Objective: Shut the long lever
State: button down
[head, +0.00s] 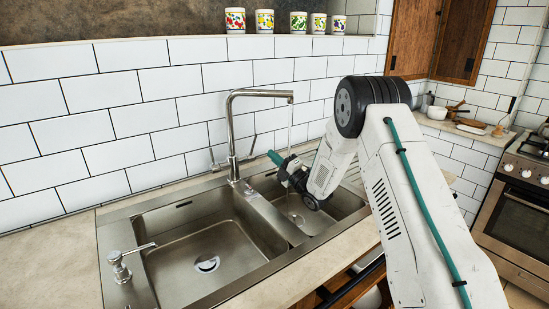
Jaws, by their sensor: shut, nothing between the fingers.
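A tall metal faucet (233,130) stands behind the double sink, with its spout reaching right. A thin, pale vertical line, which looks like running water (289,125), hangs below the spout end. My gripper (275,158) is over the right basin, to the right of the lever and apart from it in the picture. Its teal fingertips point left towards the faucet and are shut, with nothing held. The depth between fingertips and lever is hard to judge.
The steel sink has a large left basin (205,262) and a smaller right basin (303,213) partly hidden by my arm. A soap dispenser (120,263) stands at the left rim. Several painted cups (264,20) line the ledge above. A stove (528,180) is at the right.

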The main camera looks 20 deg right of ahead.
aim_at(252, 148)
jog(key=x, duration=0.7)
